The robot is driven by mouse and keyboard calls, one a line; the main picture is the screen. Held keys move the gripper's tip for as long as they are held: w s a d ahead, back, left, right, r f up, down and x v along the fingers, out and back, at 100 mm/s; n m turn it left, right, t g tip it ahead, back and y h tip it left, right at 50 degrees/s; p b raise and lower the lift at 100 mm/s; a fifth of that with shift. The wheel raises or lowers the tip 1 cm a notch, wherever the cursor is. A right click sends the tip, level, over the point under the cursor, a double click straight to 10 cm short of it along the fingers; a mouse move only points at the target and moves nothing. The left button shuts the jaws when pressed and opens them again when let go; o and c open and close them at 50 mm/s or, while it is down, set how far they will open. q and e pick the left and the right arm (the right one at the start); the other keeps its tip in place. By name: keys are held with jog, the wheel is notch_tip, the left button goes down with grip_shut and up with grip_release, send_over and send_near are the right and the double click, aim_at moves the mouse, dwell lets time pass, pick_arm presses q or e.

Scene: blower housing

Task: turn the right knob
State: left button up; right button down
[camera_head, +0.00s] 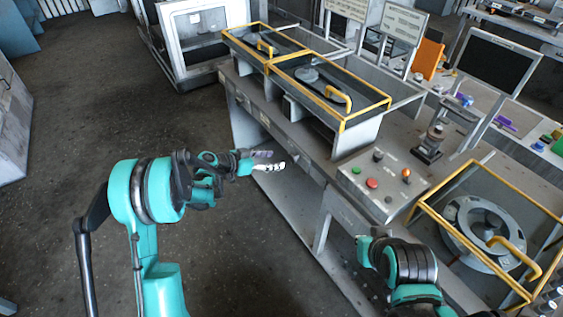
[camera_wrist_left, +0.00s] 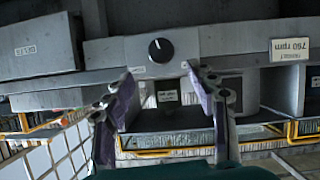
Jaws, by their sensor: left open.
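A round black knob (camera_wrist_left: 160,50) with a white pointer mark sits on a grey panel in the left wrist view. I cannot tell whether it is the right knob, as no second knob shows there. My left gripper (camera_wrist_left: 160,82) is open, its two purple-grey fingers spread below the knob in the picture, with nothing between them. In the head view the left gripper (camera_head: 268,161) is beside the front of the grey workbench (camera_head: 290,150). The bench front hides the knob from the head.
A control box (camera_head: 385,185) with a red button (camera_head: 372,183) and an orange-lit knob stands on the bench. Yellow-framed housings (camera_head: 345,124) stand behind it. A white label reading rpm (camera_wrist_left: 289,50) is right of the black knob. The floor left of the bench is clear.

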aim_at(291, 158)
pick_arm(q)
jog(key=b+x, duration=0.2)
jog(key=x, duration=0.6)
jog(key=shift+w+f+b, duration=0.1)
jog(key=shift+f+b, duration=0.15)
jog(key=shift+b, duration=0.05)
jog(key=c, duration=1.2)
